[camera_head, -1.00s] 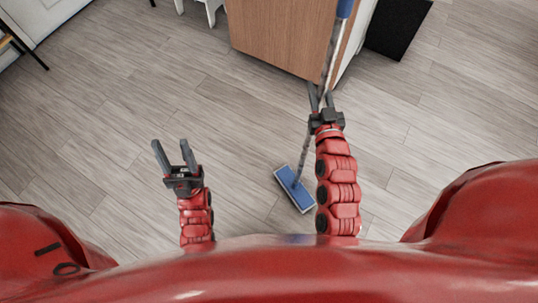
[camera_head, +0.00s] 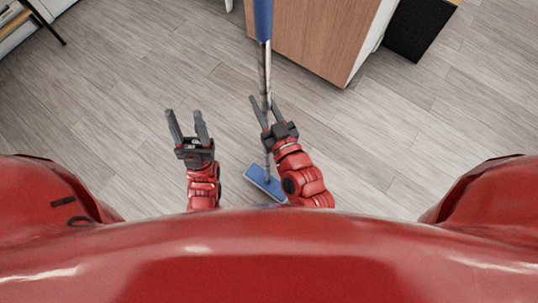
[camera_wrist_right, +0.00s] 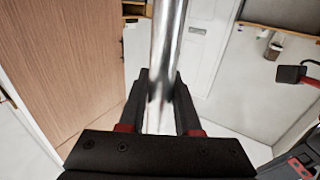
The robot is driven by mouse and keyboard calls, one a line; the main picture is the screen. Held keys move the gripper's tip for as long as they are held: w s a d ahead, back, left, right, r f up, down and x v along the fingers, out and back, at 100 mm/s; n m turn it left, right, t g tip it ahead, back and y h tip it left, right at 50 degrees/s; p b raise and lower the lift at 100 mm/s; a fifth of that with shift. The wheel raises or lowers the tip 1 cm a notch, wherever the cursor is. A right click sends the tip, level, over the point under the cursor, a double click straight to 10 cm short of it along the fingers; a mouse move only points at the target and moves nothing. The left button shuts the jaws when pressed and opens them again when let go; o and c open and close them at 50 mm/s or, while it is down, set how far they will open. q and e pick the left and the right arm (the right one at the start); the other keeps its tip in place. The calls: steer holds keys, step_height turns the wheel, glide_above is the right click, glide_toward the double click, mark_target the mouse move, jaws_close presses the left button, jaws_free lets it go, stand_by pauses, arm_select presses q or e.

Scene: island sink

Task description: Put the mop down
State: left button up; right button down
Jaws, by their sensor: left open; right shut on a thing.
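The mop has a blue grip at the top, a metal pole (camera_head: 264,75) and a flat blue head (camera_head: 264,182). In the head view the pole stands roughly upright and the head is low near the floor; I cannot tell if it touches. My right gripper (camera_head: 265,104) is shut on the pole. In the right wrist view the pole (camera_wrist_right: 165,60) runs between the two dark fingers (camera_wrist_right: 160,100). My left gripper (camera_head: 187,120) is open and empty, to the left of the mop. Part of the mop head is hidden by my right arm and body.
A wooden cabinet (camera_head: 320,35) stands ahead, just right of the mop pole. A black box-like thing (camera_head: 420,28) is beyond it at the right. A dark-legged piece of furniture (camera_head: 40,20) is at the far left. The plank floor (camera_head: 130,75) at left is clear.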

steer(key=w+f+b, duration=0.2)
steer(key=w+b, duration=0.1)
steer(key=w, duration=0.4)
steer(key=w+f+b, duration=0.2)
steer(key=w+b, duration=0.1)
steer(key=w, duration=0.5)
steer(key=shift+d+f+y, duration=0.3)
steer(key=shift+d+f, duration=0.05)
steer(key=shift+d, duration=0.05)
steer(key=shift+w, duration=0.1)
steer(key=shift+f+b, duration=0.15)
steer(key=shift+b, duration=0.15)
steer(key=c, duration=0.6)
jaws_free()
